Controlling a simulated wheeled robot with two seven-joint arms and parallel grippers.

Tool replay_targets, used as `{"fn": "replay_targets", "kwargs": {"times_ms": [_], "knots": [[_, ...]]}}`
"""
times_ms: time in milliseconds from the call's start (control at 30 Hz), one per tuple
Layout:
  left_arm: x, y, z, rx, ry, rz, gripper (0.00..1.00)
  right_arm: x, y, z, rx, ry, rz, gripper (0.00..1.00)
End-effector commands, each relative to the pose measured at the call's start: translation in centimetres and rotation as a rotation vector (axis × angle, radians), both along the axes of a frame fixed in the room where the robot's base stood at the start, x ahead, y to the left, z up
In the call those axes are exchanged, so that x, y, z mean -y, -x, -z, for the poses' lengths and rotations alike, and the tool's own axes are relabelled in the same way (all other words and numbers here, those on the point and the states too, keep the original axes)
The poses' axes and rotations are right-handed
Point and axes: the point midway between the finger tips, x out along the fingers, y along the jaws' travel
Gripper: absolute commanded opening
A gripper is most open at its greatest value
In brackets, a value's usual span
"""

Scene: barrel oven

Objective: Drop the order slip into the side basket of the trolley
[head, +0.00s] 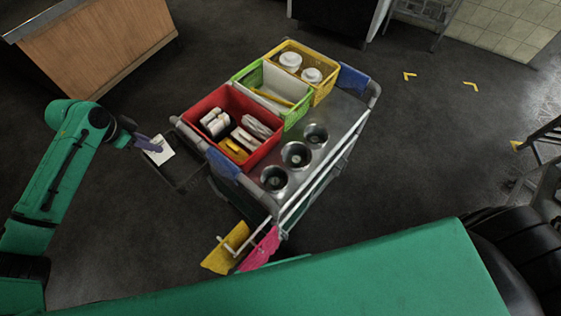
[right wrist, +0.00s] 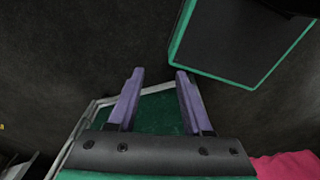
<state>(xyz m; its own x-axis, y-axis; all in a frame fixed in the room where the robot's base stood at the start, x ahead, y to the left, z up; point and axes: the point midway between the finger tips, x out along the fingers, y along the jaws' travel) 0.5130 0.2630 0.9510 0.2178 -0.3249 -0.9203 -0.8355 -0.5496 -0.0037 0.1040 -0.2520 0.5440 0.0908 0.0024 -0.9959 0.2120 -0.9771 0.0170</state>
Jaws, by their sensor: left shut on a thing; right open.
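The order slip (head: 161,153) is a small white sheet. My left gripper (head: 155,147) is shut on it and holds it at the left end of the trolley (head: 335,119). The side basket (head: 190,183) is a dark wire basket on that end of the trolley. In the head view the slip overlaps the basket's upper left part; I cannot tell how high above it the slip is. My right gripper (right wrist: 154,95) is open and empty in the right wrist view. It is not visible in the head view.
The trolley carries a red bin (head: 229,121), a green bin (head: 274,91) and a yellow bin (head: 301,68), with three round metal wells beside them. A pink cloth (head: 261,250) and a yellow cloth (head: 226,250) hang at its near end. A wooden counter (head: 97,52) stands upper left.

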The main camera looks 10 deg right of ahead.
Motion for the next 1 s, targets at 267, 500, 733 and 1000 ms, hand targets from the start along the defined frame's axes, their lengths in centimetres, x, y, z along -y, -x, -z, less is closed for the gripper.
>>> {"fn": "replay_targets", "kwargs": {"times_ms": [267,500,733,1000], "knots": [[0.1,0.0,3.5,0.001,0.001,0.001,0.0,0.0,0.0,4.2,-0.002,0.001,-0.003,0.5],[0.1,0.0,3.2,0.001,0.001,0.001,0.0,0.8,-1.3,3.7,0.02,0.01,0.0,0.5],[0.1,0.0,3.3,0.001,0.001,0.001,0.58,0.8,-0.7,3.8,0.011,0.01,0.0,0.5],[-0.2,0.1,2.6,0.001,0.0,0.0,0.58,0.7,-0.7,4.0,0.009,0.009,0.0,0.5]]}}
